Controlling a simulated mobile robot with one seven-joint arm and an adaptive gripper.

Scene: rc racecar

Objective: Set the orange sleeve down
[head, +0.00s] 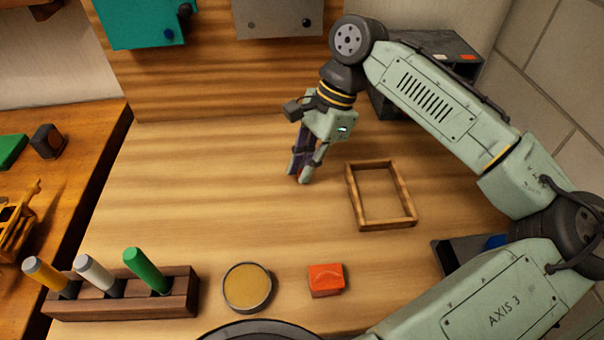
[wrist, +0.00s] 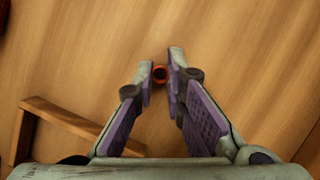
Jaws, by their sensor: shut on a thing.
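My gripper (head: 299,178) is low over the table, left of the wooden frame. In the wrist view my gripper (wrist: 160,74) is shut on the small orange sleeve (wrist: 159,74), which sits between the two fingertips with its round dark opening facing the camera. In the head view the sleeve is mostly hidden by the fingers. I cannot tell whether it touches the table.
An empty wooden frame (head: 408,191) lies right of my gripper. In front are a red-orange block (head: 325,281), a round tin (head: 247,288) and a dark wooden rack (head: 185,298) with several coloured cylinders. The table left of my gripper is clear.

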